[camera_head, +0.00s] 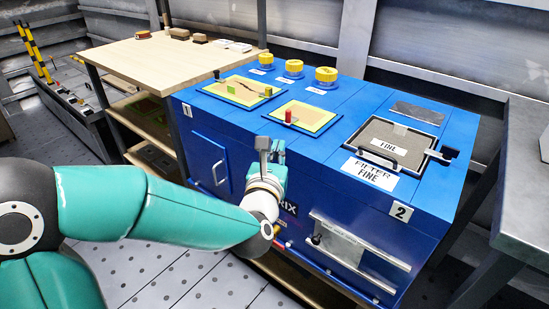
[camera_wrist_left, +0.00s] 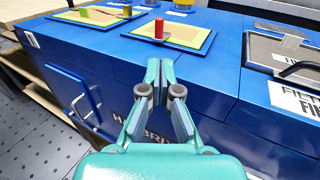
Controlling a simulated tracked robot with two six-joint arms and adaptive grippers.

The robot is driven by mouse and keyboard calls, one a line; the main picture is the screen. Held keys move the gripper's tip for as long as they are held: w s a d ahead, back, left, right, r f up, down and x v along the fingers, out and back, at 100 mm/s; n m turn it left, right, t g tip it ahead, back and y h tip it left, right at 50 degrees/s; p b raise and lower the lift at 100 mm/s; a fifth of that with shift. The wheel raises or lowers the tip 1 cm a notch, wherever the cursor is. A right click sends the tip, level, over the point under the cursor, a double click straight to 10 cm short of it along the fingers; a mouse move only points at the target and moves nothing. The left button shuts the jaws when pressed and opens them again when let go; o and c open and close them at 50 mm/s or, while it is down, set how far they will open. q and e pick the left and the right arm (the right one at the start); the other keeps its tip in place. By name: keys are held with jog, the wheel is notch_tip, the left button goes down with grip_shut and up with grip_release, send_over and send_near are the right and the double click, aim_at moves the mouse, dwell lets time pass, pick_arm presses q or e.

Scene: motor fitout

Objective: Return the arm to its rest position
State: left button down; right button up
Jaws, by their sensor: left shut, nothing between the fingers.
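My left arm comes in from the left in the head view, teal with a dark shoulder joint. My left gripper (camera_head: 264,150) is in front of the blue cabinet's (camera_head: 225,120) front face, near its top edge. In the left wrist view the fingers (camera_wrist_left: 160,70) are together and hold nothing. Beyond them are the cabinet's top edge and a yellow-green panel with a red peg (camera_wrist_left: 159,29). I cannot tell whether the fingers touch the cabinet. My right gripper is in neither view.
The cabinet top bears a second panel (camera_head: 225,92), yellow caps (camera_head: 326,75) and a framed filter labelled FINE (camera_head: 400,134). The front has handles and a drawer (camera_head: 345,245). A wooden table (camera_head: 135,57) stands at the back left, a grey table (camera_head: 525,170) at the right. The floor (camera_head: 150,275) is clear.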

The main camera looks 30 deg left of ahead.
pick_arm(q)
jog(key=shift+v, duration=0.95)
